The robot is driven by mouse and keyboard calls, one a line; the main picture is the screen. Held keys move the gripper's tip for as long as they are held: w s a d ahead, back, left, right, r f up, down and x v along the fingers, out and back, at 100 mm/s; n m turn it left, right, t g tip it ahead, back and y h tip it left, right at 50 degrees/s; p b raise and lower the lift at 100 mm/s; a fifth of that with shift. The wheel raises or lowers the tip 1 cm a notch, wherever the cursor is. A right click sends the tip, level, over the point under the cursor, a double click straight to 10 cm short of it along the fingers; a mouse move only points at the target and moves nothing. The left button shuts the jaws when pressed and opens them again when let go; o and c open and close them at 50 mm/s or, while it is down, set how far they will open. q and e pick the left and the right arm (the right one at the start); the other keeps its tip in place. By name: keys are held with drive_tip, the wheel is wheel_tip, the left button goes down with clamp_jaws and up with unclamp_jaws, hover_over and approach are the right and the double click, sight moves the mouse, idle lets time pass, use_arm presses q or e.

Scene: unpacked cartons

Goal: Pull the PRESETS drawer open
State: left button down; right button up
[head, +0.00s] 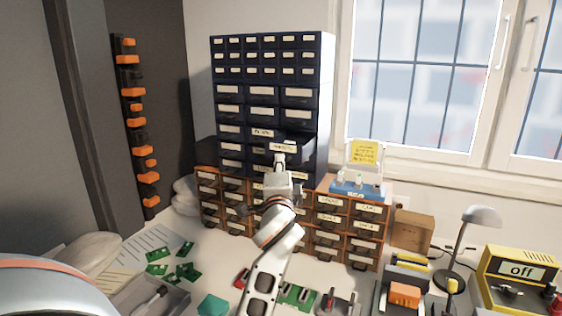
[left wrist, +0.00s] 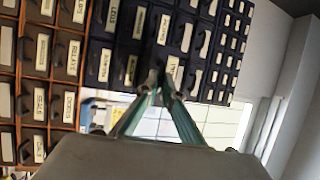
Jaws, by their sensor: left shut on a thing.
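A tall dark blue drawer cabinet (head: 325,95) stands against the wall on top of orange-brown drawer units. One of its lower right drawers (head: 298,148) sticks out from the cabinet front; its label is too small to read surely as PRESETS. My left gripper (head: 279,160) is at this drawer's front, shut on its handle, which the fingers mostly hide. In the left wrist view the gripper's fingertips (left wrist: 165,84) meet at the dark drawer fronts, and the view is turned sideways. My right gripper is not in view.
Orange-brown drawers (head: 328,218) stand below and beside the cabinet. A blue tray (head: 357,190) with small items and a yellow note (head: 366,153) stand at right. Green circuit boards (head: 186,271), a lamp (head: 481,217) and a yellow device (head: 518,266) are on the bench.

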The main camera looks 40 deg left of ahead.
use_arm(q)
drive_tip(key=shift+w, duration=0.1)
drive_tip(key=c, duration=2.2)
unclamp_jaws()
drive_tip(key=v, duration=1.2)
